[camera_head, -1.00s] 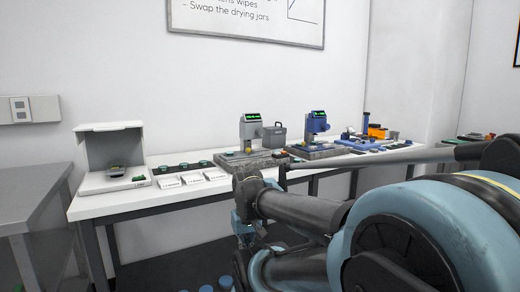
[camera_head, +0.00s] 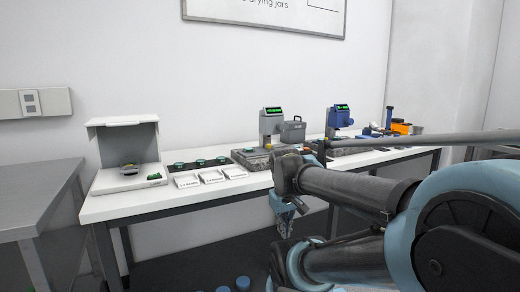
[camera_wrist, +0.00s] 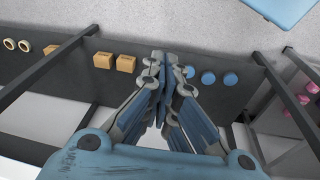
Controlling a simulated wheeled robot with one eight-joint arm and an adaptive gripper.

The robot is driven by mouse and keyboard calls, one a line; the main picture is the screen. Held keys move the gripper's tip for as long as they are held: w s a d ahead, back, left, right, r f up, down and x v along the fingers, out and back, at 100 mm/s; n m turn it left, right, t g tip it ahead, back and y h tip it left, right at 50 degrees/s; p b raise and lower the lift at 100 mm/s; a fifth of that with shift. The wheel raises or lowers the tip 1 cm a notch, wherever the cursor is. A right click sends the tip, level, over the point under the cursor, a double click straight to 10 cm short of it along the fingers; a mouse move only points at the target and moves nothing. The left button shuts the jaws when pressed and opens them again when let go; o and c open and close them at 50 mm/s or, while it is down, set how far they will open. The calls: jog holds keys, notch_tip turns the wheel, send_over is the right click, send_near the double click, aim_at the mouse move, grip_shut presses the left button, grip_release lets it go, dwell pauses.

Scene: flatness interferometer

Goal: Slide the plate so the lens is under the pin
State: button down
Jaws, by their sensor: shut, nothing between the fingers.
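A grey gauge stand (camera_head: 271,122) with a green-lit display stands on a grey stone base (camera_head: 250,158) on the long white table. A similar blue gauge stand (camera_head: 339,120) is farther right. The plate, lens and pin are too small to tell apart at either stand. My gripper (camera_head: 288,230) hangs below table height, in front of the table and apart from both stands. In the wrist view my gripper (camera_wrist: 162,58) points over a dark strip, its fingers together with nothing between them.
A white open-fronted box (camera_head: 122,145) stands at the table's left end. White labelled trays (camera_head: 211,177) and green-topped jars (camera_head: 200,163) are beside the grey stand. A grey bench (camera_head: 35,200) is at far left. Tan boxes (camera_wrist: 126,63) and blue discs (camera_wrist: 208,77) lie below.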

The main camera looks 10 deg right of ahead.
jog(key=w+r+n+h, duration=0.1)
jog(key=w+r+n, duration=0.4)
jog(key=w+r, duration=0.2)
notch_tip(320, 180, up, 17)
jog(key=n+t+h, duration=0.2)
jog(key=n+h, duration=0.4)
jog(key=n, duration=1)
send_over(253, 155)
jog(key=s+a, duration=0.3)
jog(key=a, duration=0.3)
jog(key=x, duration=0.8)
jog(key=shift+d+f, duration=0.1)
jog(key=shift+d, duration=0.4)
jog(key=d, duration=0.1)
jog(key=w, duration=0.1)
jog(key=d, duration=0.1)
jog(key=shift+w+d+f, duration=0.2)
jog(key=shift+d+f, duration=0.05)
jog(key=shift+d, duration=0.15)
jog(key=shift+w+d, duration=0.3)
jog(key=shift+d, duration=0.2)
